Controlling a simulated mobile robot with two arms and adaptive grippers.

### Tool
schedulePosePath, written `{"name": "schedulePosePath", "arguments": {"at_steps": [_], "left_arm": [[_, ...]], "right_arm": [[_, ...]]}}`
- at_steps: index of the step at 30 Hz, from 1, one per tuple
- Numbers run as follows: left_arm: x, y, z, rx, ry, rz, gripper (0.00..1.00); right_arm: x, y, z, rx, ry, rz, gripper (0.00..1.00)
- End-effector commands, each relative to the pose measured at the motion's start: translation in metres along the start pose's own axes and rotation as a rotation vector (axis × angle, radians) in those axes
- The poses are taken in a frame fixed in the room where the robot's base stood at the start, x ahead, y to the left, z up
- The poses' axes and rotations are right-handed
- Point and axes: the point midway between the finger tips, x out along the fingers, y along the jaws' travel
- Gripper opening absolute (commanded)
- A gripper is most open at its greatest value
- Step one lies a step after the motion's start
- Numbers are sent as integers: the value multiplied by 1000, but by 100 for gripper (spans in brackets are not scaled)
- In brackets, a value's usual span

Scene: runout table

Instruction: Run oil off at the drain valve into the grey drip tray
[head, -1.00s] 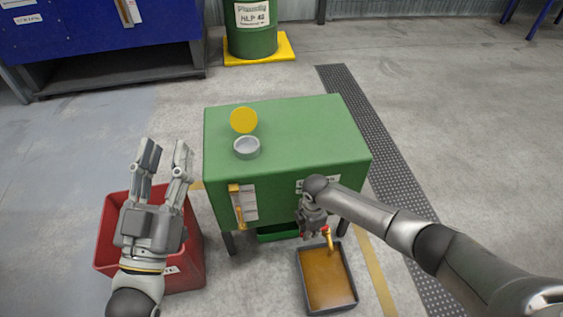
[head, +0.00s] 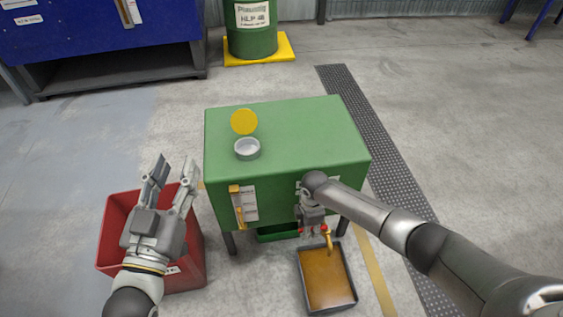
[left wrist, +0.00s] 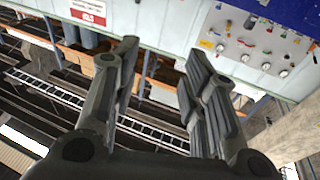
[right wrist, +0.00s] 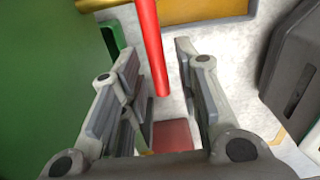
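The green tank (head: 290,140) stands on legs. At its lower front right is the drain valve, with a brass spout (head: 328,240) and a red lever (right wrist: 149,45). The grey drip tray (head: 352,277) lies on the floor below the spout and holds brown oil; I cannot make out a stream. My right gripper (head: 312,226) is at the valve, partly covering it. In the right wrist view its fingers (right wrist: 160,90) are open on either side of the red lever, with gaps. My left gripper (head: 174,176) is open and empty, above a red bin.
The red bin (head: 113,231) stands left of the tank. A grey cup (head: 247,149) and a yellow disc (head: 244,122) are on the tank top. A green tray (head: 278,234) is under the tank. A green drum (head: 252,38) stands behind. The floor at right is open.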

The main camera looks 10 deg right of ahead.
Motion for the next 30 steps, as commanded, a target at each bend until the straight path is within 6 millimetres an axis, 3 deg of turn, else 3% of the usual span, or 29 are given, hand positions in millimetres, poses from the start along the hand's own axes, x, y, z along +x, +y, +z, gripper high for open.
{"name": "schedulePosePath", "arguments": {"at_steps": [14,30], "left_arm": [[-12,-7,46,5,-263,-15,40],[-40,-14,92,7,-542,-32,40]], "right_arm": [[-12,0,0,0,0,-1,30],[-23,0,0,0,0,-1,30]]}}
